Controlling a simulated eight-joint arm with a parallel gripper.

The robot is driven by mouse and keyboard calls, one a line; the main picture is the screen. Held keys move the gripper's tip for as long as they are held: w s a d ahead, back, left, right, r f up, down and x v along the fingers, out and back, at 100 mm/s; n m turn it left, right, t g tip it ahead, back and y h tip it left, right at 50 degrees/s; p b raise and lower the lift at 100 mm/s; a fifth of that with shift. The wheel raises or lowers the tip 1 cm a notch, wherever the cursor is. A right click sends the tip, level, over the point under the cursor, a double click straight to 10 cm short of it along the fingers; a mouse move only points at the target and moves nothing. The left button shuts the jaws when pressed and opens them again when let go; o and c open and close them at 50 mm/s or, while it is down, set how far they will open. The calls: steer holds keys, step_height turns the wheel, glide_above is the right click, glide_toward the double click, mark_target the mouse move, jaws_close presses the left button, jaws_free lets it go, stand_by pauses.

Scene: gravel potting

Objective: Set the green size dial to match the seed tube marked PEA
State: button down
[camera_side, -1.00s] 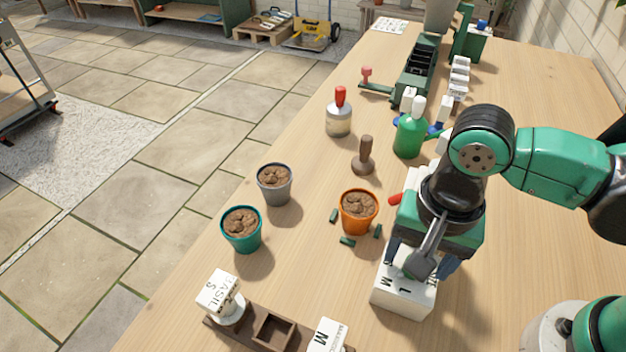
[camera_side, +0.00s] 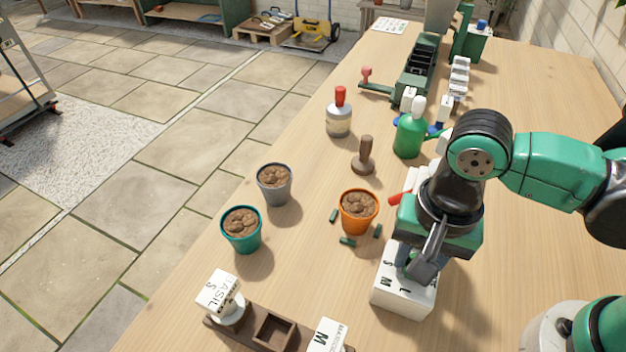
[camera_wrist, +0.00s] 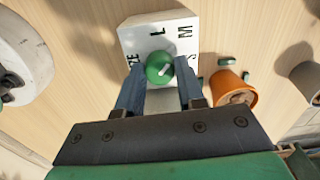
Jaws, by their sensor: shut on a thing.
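The green size dial (camera_wrist: 159,67) is a round knob with a short white mark, on a white block (camera_side: 398,297) lettered L, M and S. The block also shows in the wrist view (camera_wrist: 140,36). The mark slants toward the S and M side; I cannot tell its exact setting. My gripper (camera_wrist: 159,80) is shut on the dial, a finger on each side. In the side view my gripper (camera_side: 420,262) hides the dial. Labelled seed holders reading BASIL S (camera_side: 219,294) and a partly cut-off M (camera_side: 326,337) stand at the front. No PEA label is readable.
A brown rack (camera_side: 274,331) has an empty socket between the labelled holders. Orange (camera_side: 358,219), grey (camera_side: 275,191) and teal (camera_side: 242,238) pots of soil stand left of the block. A green bottle (camera_side: 409,136) and a brown tamper (camera_side: 363,161) stand behind.

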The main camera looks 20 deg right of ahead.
steer(key=n, duration=0.4)
steer(key=shift+n, duration=2.2)
steer(key=c, duration=0.5)
jaws_free()
steer(key=shift+c, duration=0.2)
steer(key=shift+r, duration=0.15)
steer(key=shift+r, duration=2.7)
